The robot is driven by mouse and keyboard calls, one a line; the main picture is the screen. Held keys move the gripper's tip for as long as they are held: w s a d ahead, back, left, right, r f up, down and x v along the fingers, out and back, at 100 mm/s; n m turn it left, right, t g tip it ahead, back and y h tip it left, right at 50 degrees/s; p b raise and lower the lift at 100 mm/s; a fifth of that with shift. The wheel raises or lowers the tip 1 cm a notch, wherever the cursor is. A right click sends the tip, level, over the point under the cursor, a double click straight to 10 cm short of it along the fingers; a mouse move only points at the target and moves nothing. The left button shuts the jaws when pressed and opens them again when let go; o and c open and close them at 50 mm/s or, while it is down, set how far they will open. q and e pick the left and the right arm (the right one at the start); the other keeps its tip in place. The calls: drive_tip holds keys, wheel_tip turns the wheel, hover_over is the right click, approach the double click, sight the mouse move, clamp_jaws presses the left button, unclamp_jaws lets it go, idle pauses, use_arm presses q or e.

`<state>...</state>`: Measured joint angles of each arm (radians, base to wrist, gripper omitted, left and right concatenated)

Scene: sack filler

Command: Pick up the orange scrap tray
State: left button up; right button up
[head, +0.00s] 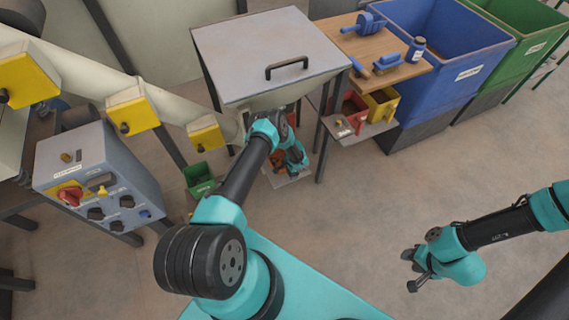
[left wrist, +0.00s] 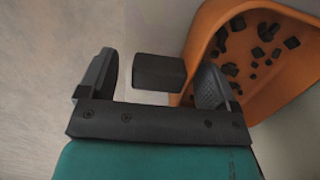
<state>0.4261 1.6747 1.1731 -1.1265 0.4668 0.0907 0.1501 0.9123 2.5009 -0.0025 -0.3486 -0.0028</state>
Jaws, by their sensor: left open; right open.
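The orange scrap tray (left wrist: 201,38) fills the right of the left wrist view, with several black scraps inside. In the head view a little orange of the tray (head: 277,158) shows under the hopper, mostly hidden by my left arm. My left gripper (left wrist: 155,82) is open at the tray's left side. A dark block (left wrist: 158,72) sits between its fingers, clear of both; the right finger overlaps the tray's edge in the picture. I cannot tell whether finger and tray touch. My right gripper (head: 411,270) is open and empty over the floor at the right.
The grey hopper (head: 255,45) with a black handle and legs stands above the tray area. A control box (head: 92,180) is at left, a green bin (head: 199,177) beside the hopper. A wooden shelf (head: 385,45) and blue bin (head: 450,50) stand at the back right. The right floor is clear.

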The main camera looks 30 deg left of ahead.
use_arm(q)
drive_tip(key=c, duration=1.1)
drive_tip(key=shift+c, duration=0.4)
drive_tip(key=shift+r, duration=0.15)
